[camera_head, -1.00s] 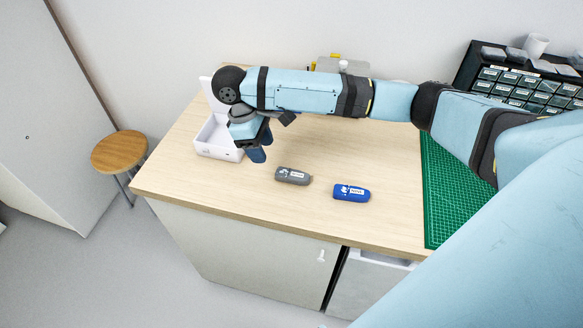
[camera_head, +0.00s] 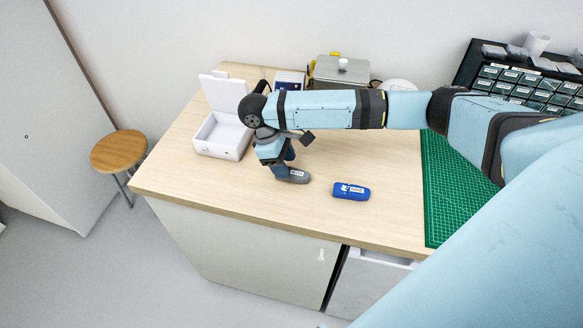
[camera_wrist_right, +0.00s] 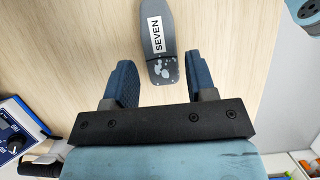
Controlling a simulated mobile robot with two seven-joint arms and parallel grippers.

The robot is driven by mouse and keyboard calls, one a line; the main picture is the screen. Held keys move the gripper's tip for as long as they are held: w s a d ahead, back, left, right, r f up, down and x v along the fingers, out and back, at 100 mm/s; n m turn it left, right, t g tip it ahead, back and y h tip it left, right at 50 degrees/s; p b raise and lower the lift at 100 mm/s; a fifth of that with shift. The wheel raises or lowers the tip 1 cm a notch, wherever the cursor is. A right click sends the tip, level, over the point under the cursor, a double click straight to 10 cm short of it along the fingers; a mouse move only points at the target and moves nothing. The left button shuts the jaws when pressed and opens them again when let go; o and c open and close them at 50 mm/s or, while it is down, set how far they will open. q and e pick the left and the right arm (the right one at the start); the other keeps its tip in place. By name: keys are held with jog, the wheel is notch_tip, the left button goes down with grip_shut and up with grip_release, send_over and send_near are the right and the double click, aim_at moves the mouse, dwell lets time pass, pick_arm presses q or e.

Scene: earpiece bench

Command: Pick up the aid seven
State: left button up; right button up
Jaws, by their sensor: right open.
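The aid seven is a grey, rounded case (camera_wrist_right: 166,42) with a white label reading SEVEN, lying on the wooden bench top. In the right wrist view it lies just beyond and between the two fingers of my right gripper (camera_wrist_right: 158,85), which is open and empty. In the head view the grey case (camera_head: 298,177) shows beside the fingertips of my right gripper (camera_head: 282,172), which hide part of it. A blue case (camera_head: 351,191) with a white label lies to its right on the bench. My left gripper is not in view.
An open white box (camera_head: 222,137) stands at the left of the bench top (camera_head: 240,205). A grey metal device (camera_head: 342,75) stands at the back. A green mat (camera_head: 450,205) and a rack of small drawers (camera_head: 525,92) are at the right. The bench's front strip is clear.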

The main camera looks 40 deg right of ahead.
aim_at(297, 176)
jog(key=shift+x, duration=1.45)
jog(key=c, duration=0.7)
jog(key=shift+r, duration=0.1)
